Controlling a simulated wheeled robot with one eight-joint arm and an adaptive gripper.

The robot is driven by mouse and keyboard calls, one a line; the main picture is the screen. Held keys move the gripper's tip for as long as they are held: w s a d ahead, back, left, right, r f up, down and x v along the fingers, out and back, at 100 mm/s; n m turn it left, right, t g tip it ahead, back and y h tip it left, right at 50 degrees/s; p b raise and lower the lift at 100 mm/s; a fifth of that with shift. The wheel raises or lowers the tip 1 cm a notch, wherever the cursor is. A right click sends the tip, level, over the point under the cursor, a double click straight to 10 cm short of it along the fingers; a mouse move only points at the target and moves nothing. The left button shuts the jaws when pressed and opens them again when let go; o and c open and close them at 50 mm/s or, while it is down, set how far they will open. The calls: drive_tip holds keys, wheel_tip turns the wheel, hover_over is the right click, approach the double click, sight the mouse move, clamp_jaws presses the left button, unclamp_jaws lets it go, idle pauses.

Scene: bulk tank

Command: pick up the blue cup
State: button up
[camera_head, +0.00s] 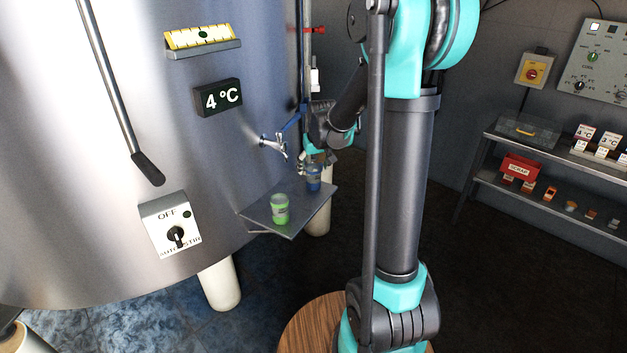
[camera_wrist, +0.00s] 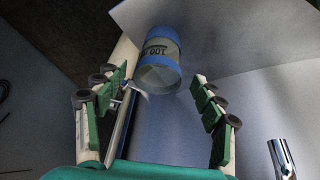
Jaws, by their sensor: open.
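The blue cup (camera_head: 313,178) stands at the back right of a small grey shelf (camera_head: 292,222) on the side of the steel tank. In the wrist view the blue cup (camera_wrist: 160,58) has blue bands and dark lettering, and shows ahead of the fingertips. My gripper (camera_head: 312,163) is at the cup in the head view and partly hides it. In the wrist view my gripper (camera_wrist: 165,88) is open, its green-padded fingers spread to either side, with nothing between the pads. A green cup (camera_head: 280,208) stands on the same shelf, to the left.
The steel tank (camera_head: 90,225) fills the left side. A tap (camera_head: 274,146) juts out above the shelf, and a metal spout (camera_wrist: 281,158) shows at the wrist view's lower right. A rack (camera_head: 550,155) with boxes stands at the right wall.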

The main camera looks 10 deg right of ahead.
drive_tip(key=shift+x, duration=2.2)
drive_tip(key=shift+d, duration=0.1)
drive_tip(key=shift+c, duration=0.2)
drive_tip(key=c, duration=1)
